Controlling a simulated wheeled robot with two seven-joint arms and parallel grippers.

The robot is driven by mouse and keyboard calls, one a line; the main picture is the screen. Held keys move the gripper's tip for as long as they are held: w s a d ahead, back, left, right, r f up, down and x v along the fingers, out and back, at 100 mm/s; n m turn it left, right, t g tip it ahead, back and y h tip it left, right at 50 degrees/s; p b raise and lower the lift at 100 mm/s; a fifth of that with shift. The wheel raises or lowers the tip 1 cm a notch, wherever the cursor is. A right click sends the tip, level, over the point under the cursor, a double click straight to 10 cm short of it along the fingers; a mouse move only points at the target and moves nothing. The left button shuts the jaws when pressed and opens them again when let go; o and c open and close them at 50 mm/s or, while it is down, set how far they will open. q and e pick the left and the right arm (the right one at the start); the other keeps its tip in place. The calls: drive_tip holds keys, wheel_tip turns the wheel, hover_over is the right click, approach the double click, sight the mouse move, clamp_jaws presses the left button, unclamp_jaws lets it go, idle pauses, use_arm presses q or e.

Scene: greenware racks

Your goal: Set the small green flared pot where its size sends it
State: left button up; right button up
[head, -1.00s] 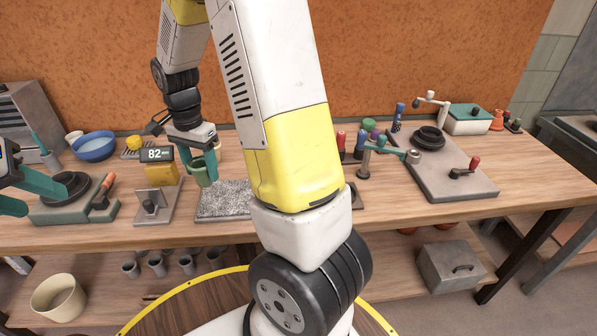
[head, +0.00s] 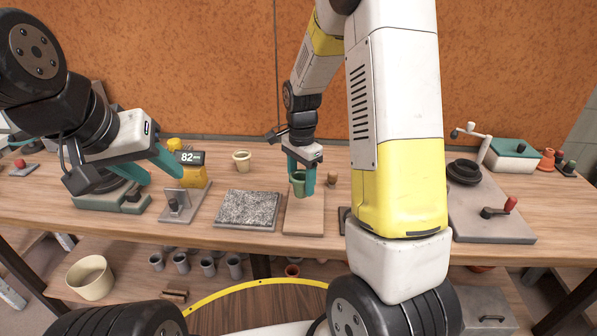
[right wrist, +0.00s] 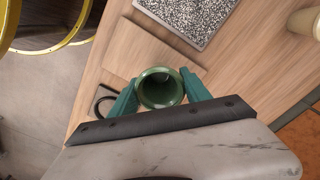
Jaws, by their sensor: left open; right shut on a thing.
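The small green flared pot (head: 298,186) is upright in my right gripper (head: 301,178), whose teal fingers are shut on it from both sides. It is over the plain wooden board (head: 304,217); I cannot tell whether its base touches. In the right wrist view I look down into the open mouth of the pot (right wrist: 160,88), with the board (right wrist: 150,50) behind it. My left gripper (head: 156,171) is open and empty at the left, near the yellow gauge (head: 195,177), whose display reads 82.
A speckled slab (head: 247,209) lies left of the board, with a cream pot (head: 241,161) behind it. A small brown piece (head: 332,178) stands just right of my right gripper. A grey plate with a red-knobbed crank (head: 497,212) is at the right. Several grey cups stand on the lower shelf.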

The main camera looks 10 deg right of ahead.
drive_tip(key=w, duration=0.1)
drive_tip(key=w+d, duration=0.2)
drive_tip(key=w, duration=0.1)
drive_tip(key=shift+d+f, duration=0.25)
drive_tip(key=shift+f, duration=1.75)
drive_tip(key=o, duration=1.6)
drive_tip(key=shift+f, duration=0.15)
wheel_tip(320, 180, up, 12)
drive_tip(key=s+r+n+t+y, duration=0.1)
drive_tip(key=s+r+n+t, duration=0.2)
drive_tip(key=s+r+n, duration=0.55)
drive_tip(key=s+r+n+t, duration=0.1)
drive_tip(key=s, duration=0.4)
drive_tip(key=s+a+r+n+t, duration=0.1)
drive_tip(key=s+r+n, duration=0.1)
drive_tip(key=s, duration=0.3)
drive_tip(key=s+a+r+n+t+y, duration=0.1)
drive_tip(key=s+r, duration=0.1)
drive_tip(key=s, duration=0.4)
drive_tip(key=shift+a+r, duration=0.1)
